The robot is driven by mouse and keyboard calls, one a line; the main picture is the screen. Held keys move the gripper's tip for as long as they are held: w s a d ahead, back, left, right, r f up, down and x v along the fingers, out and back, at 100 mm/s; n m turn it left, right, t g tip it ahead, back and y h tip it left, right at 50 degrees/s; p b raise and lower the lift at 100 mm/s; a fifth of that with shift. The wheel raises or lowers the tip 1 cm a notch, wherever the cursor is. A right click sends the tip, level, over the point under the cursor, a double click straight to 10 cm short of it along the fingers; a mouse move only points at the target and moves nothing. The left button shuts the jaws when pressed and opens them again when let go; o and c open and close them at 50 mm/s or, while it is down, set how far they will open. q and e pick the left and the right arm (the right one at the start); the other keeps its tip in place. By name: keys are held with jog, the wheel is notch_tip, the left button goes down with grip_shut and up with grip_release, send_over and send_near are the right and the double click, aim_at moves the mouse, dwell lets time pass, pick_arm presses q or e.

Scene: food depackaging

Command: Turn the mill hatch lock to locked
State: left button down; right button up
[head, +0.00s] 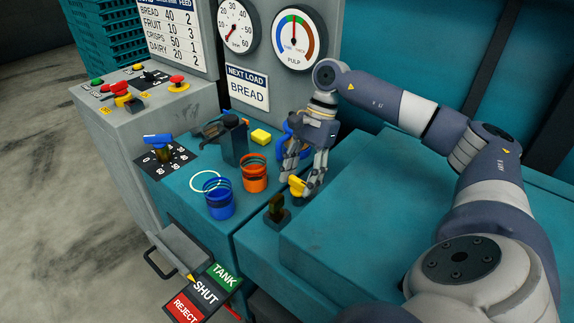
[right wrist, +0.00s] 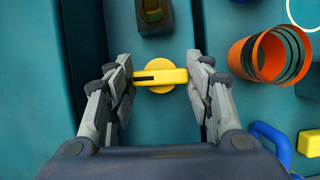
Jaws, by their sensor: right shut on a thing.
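The yellow lock knob (head: 297,186) sits on the teal machine top, left of the large raised teal cover (head: 370,235). In the right wrist view the yellow knob (right wrist: 160,77) is a bar over a round base, with a dark slot in its left half. The bar lies crosswise between the fingers. My right gripper (head: 305,180) points down over the knob and is shut on the bar's two ends, as the right wrist view shows (right wrist: 163,72). No lock markings are readable. My left gripper is not in view.
A dark block with a brass piece (head: 278,208) stands close in front of the knob. A TANK/SHUT/REJECT plate (head: 205,292) is at the front.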

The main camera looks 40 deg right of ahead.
jog(key=shift+n, duration=0.3)
dwell(0.4)
jog(key=o, duration=1.5)
jog(key=v, duration=1.2)
jog(key=shift+w, duration=0.2)
